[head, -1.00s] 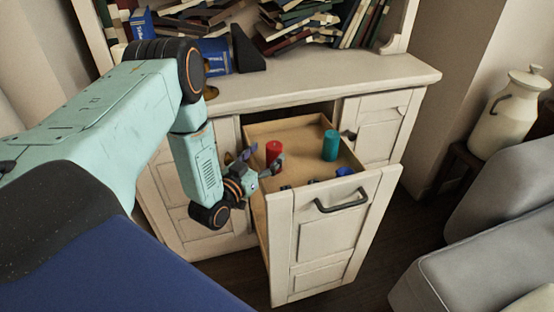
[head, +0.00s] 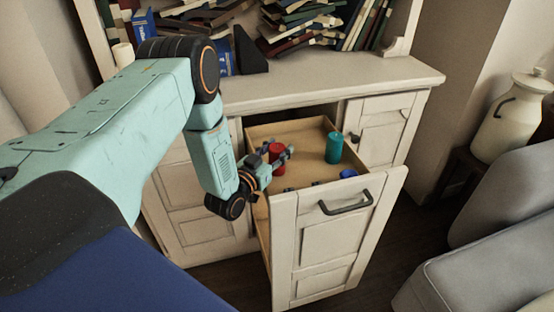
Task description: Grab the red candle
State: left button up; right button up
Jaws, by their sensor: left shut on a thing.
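The red candle (head: 276,152) stands upright in the left part of the open drawer (head: 308,163). My left gripper (head: 277,158) reaches in over the drawer's left wall, with its fingers around the candle. It is shut on the candle, and the fingers hide part of the candle's side. Whether the candle still touches the drawer floor cannot be told. My right gripper is not in the head view.
A teal candle (head: 334,148) stands further right in the drawer. A small blue thing (head: 348,173) lies near the drawer front. The cabinet top (head: 330,77) is above, with books behind. A grey sofa (head: 480,250) is at the right.

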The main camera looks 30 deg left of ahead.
pick_arm(q)
jog(key=c, duration=0.6)
